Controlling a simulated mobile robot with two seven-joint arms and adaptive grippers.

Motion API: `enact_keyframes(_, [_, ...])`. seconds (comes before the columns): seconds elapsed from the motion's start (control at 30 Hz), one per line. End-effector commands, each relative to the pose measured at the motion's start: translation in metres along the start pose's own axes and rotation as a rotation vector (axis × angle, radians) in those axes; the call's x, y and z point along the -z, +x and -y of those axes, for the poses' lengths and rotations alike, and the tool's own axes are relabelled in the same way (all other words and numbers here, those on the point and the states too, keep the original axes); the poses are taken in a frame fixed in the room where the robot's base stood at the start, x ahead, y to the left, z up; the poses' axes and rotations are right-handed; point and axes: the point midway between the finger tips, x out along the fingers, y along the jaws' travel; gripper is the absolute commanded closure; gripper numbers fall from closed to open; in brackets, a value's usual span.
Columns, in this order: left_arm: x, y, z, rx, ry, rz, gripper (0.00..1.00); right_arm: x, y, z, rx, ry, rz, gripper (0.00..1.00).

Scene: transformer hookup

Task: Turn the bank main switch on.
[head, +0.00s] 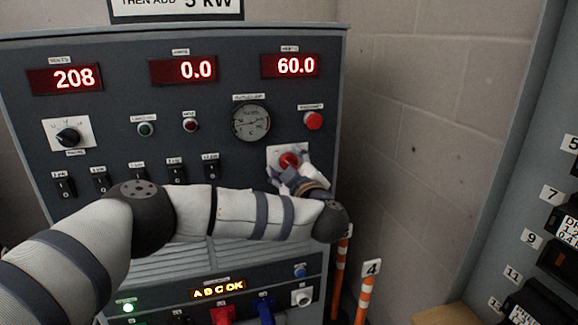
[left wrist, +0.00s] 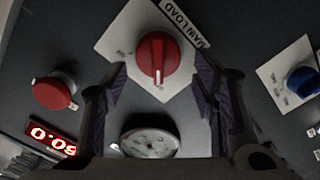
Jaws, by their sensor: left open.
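The main load switch is a red rotary knob (head: 289,160) on a white plate at the right of the grey panel. In the left wrist view the knob (left wrist: 158,58) sits under a "MAIN LOAD" label (left wrist: 186,20), and its white pointer line points down in the picture. The plate's small position marks are unreadable. My left gripper (head: 291,174) is open in front of the knob. In the left wrist view its two fingers (left wrist: 160,78) stand either side of the knob, with visible gaps. Whether a finger touches the plate cannot be told. My right gripper is not in view.
A red push button (head: 313,120) and a round gauge (head: 251,122) are close above. A blue knob (left wrist: 303,81) is beside the switch in the left wrist view. Displays (head: 72,78) read 208, 0.0 and 60.0. Orange-striped posts (head: 364,298) stand right of the panel, before a block wall.

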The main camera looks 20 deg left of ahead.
Motion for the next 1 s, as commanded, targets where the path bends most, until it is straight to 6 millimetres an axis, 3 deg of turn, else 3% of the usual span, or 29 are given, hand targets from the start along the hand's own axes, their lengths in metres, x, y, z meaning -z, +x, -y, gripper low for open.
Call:
enact_keyframes(0.27, [0.001,0.004,-0.001,-0.002,-0.002,-0.001,0.46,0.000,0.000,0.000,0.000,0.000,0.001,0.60])
enact_keyframes(0.5, [0.001,0.003,-0.001,-0.002,-0.002,-0.001,0.94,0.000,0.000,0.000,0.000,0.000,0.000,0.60])
enact_keyframes(1.0, [0.004,0.003,-0.007,-0.007,0.129,-0.005,0.94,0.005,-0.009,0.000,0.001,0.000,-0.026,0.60])
